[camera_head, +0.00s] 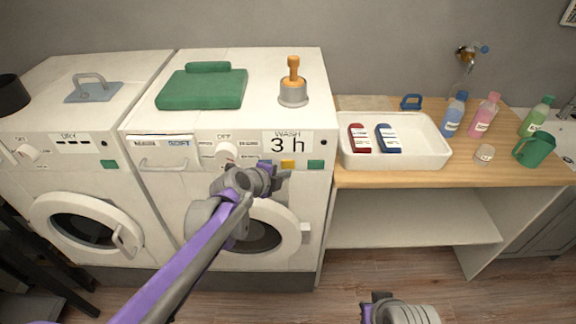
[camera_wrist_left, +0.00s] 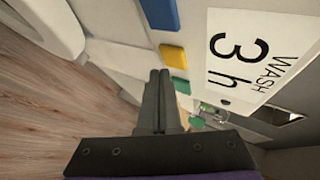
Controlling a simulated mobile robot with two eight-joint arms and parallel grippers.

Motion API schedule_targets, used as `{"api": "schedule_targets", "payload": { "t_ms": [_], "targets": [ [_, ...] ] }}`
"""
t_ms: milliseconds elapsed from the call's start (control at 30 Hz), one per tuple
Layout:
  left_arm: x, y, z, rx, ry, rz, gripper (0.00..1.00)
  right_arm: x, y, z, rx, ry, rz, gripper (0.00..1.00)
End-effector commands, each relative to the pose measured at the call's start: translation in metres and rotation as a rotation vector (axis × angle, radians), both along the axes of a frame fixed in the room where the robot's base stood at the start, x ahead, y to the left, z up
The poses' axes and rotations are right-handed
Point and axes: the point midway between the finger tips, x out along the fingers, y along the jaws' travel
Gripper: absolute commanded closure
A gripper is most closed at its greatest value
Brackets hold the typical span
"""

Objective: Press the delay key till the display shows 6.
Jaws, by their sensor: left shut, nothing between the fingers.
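The washer's display (camera_head: 287,143) reads "WASH 3 h"; it also shows, turned sideways, in the left wrist view (camera_wrist_left: 245,58). Below it are a yellow key (camera_head: 288,164) and a green key (camera_head: 315,164). In the left wrist view a blue key (camera_wrist_left: 160,14), the yellow key (camera_wrist_left: 173,55) and a green key (camera_wrist_left: 181,87) stand in a row. No delay label is readable on them. My left gripper (camera_head: 284,175) is shut and empty, its tips (camera_wrist_left: 160,74) close to the yellow key; contact cannot be told. My right gripper (camera_head: 376,300) shows partly at the bottom edge.
The washer's round door (camera_head: 290,222) lies below my left gripper. A dryer (camera_head: 60,125) stands at left. A white tray (camera_head: 425,158) and bottles stand on the wooden counter (camera_head: 400,180).

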Motion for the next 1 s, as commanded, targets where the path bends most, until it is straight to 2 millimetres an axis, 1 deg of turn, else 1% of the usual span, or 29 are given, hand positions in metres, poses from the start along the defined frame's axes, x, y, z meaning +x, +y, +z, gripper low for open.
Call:
{"api": "schedule_targets", "payload": {
  "t_ms": [300, 1000],
  "targets": [
    [0.009, 0.0, 0.001, 0.0, 0.0, 0.0, 1.0, 0.002, 0.0, 0.005, 0.0, -0.003, 0.0, 1.0],
    [0.013, 0.0, 0.0, 0.0, 0.0, 0.0, 1.0, 0.002, 0.0, 0.007, 0.0, -0.004, 0.0, 1.0]
  ]
}}
